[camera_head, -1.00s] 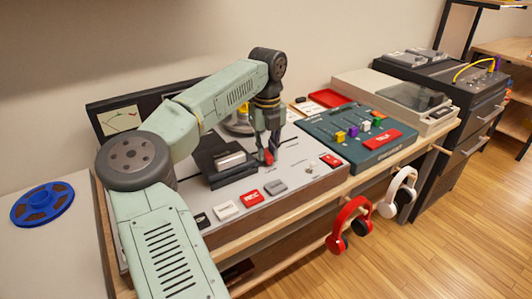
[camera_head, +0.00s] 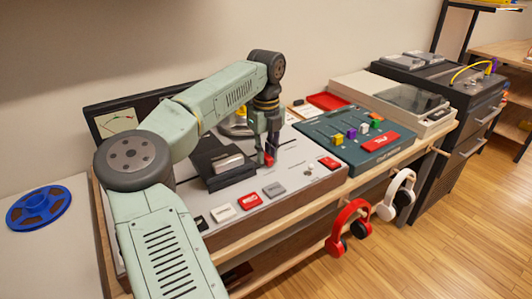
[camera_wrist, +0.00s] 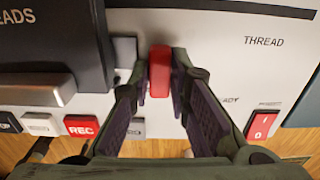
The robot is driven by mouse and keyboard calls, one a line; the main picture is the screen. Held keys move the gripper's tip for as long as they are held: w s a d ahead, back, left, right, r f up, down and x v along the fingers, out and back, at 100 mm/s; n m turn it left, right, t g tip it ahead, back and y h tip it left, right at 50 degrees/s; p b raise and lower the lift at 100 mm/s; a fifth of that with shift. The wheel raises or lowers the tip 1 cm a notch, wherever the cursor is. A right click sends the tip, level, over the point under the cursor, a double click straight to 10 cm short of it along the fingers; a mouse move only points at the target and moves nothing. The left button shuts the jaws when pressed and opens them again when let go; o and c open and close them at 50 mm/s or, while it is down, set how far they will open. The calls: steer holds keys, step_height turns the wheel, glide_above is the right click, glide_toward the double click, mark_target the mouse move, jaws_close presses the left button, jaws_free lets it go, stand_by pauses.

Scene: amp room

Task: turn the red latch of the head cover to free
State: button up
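The red latch (camera_wrist: 160,71) stands on the light grey deck panel beside the black head cover (camera_wrist: 60,40). Its long side runs up and down in the wrist view. My gripper (camera_wrist: 161,73) has one fingertip on each side of the latch, and both appear to touch it. In the head view the latch (camera_head: 269,159) shows as a small red spot between the fingertips of my gripper (camera_head: 267,157), partly hidden. The head cover (camera_head: 217,154) lies just left of it and looks shut. A small grey block (camera_wrist: 125,50) sits between cover and latch.
Front buttons, including a red REC button (camera_wrist: 82,125), line the deck's edge. A red rocker switch (camera_wrist: 262,123) is at the right. A teal mixer (camera_head: 350,150) stands right of the deck. Red headphones (camera_head: 348,230) hang below. A blue reel (camera_head: 39,208) lies at the left.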

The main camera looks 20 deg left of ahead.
mark_target(266, 155)
steer(key=o, duration=0.4)
step_height(266, 155, up, 12)
stand_by(0.6)
stand_by(0.3)
